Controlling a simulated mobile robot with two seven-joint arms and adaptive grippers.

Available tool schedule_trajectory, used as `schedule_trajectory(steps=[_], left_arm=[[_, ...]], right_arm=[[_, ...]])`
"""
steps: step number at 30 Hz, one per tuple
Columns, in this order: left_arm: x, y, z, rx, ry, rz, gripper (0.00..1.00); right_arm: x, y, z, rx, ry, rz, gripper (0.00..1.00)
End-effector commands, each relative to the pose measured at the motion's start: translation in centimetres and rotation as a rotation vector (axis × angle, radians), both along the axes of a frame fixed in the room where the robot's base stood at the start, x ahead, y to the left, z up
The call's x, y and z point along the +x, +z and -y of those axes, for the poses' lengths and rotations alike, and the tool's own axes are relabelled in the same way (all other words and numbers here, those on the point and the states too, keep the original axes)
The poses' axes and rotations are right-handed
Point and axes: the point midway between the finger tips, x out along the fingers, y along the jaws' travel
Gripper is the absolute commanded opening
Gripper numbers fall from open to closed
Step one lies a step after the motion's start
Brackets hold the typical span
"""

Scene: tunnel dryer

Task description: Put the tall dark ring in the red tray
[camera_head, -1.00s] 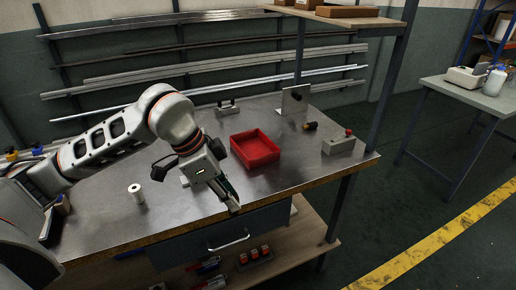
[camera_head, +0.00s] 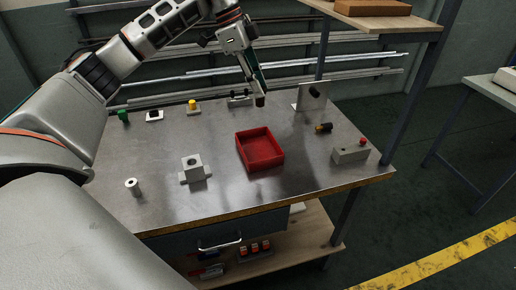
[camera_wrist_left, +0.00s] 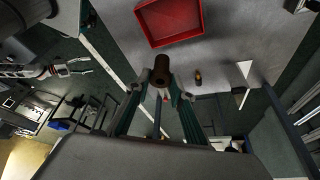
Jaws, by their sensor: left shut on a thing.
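The tall dark ring (camera_head: 260,101) is a small dark brown, hollow cylinder. It also shows in the left wrist view (camera_wrist_left: 162,66), end-on between the fingertips. My left gripper (camera_head: 257,91) is shut on it and holds it in the air, behind the tray in the head view. The gripper's fingertips also show in the wrist view (camera_wrist_left: 162,82), one on each side of the ring. The red tray (camera_head: 262,150) is a square, open box on the metal table, and it looks empty. It lies beyond the ring in the wrist view (camera_wrist_left: 172,22).
A grey holed block (camera_head: 194,168) and a white spool (camera_head: 132,186) stand left of the tray. A black and yellow piece (camera_head: 323,128), a grey box with a red button (camera_head: 350,153) and an upright plate (camera_head: 312,97) stand right. Small fixtures line the back.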

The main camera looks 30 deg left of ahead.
Motion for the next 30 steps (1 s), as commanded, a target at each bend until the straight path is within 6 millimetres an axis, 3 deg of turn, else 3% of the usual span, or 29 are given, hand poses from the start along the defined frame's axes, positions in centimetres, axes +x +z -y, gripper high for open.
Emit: schedule_trajectory(steps=[3, 7, 22, 30], left_arm=[[0.5, 1.2, -0.7, 0.0, -0.014, 0.0, 0.0], [0.6, 0.1, -1.0, 0.001, -0.02, -0.004, 0.0], [0.5, -11.6, -0.9, 0.0, -0.018, -0.006, 0.0], [0.6, -14.3, -0.9, 0.001, -0.018, 0.0, 0.0]], right_arm=[[-0.1, 0.1, 0.0, 0.0, 0.0, -0.003, 0.56], [0.0, 0.0, 0.0, -0.002, 0.0, -0.003, 0.56], [0.2, -0.3, 0.1, -0.001, 0.0, 0.0, 0.56], [0.3, 0.0, 0.0, 0.0, -0.001, 0.005, 0.56]])
